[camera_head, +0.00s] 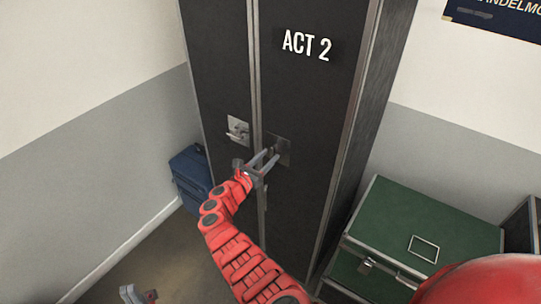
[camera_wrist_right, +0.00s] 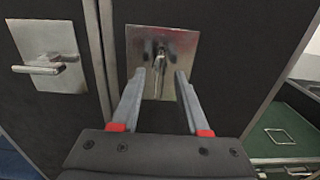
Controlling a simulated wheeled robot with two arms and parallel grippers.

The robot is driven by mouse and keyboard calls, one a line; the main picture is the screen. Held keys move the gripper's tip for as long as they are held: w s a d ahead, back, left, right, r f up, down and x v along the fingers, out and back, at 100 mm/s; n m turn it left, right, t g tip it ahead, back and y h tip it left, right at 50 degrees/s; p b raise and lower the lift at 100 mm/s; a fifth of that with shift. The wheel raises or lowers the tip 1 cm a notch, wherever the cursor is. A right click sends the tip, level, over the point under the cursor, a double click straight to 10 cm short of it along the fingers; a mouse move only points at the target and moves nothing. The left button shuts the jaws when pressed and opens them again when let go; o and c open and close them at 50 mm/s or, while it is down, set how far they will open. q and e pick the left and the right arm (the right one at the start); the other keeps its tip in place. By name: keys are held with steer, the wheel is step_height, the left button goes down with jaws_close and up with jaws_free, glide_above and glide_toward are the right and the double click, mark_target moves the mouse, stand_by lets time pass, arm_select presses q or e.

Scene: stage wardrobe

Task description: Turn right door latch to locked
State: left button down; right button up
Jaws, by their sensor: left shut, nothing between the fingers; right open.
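The right door latch shows in the right wrist view as a shiny square plate (camera_wrist_right: 180,48) with a narrow handle (camera_wrist_right: 160,62) standing roughly upright. In the head view its plate (camera_head: 283,151) is partly hidden by my right gripper (camera_head: 263,160). My right gripper (camera_wrist_right: 159,78) is open, its fingertips on either side of the handle with gaps showing; depth is hard to tell. The right door (camera_head: 300,100) of the black cabinet is labelled "ACT 2" and looks closed. My left gripper (camera_head: 139,296) is shut and empty, low at the bottom edge of the head view.
A second latch (camera_head: 238,131) with a roughly horizontal handle is on the left door (camera_head: 222,70). A blue case (camera_head: 190,178) stands on the floor left of the cabinet. A green trunk (camera_head: 425,225) is at the right.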

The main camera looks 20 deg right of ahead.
steer(key=shift+x, duration=0.95)
steer(key=shift+c, duration=0.3)
jaws_close()
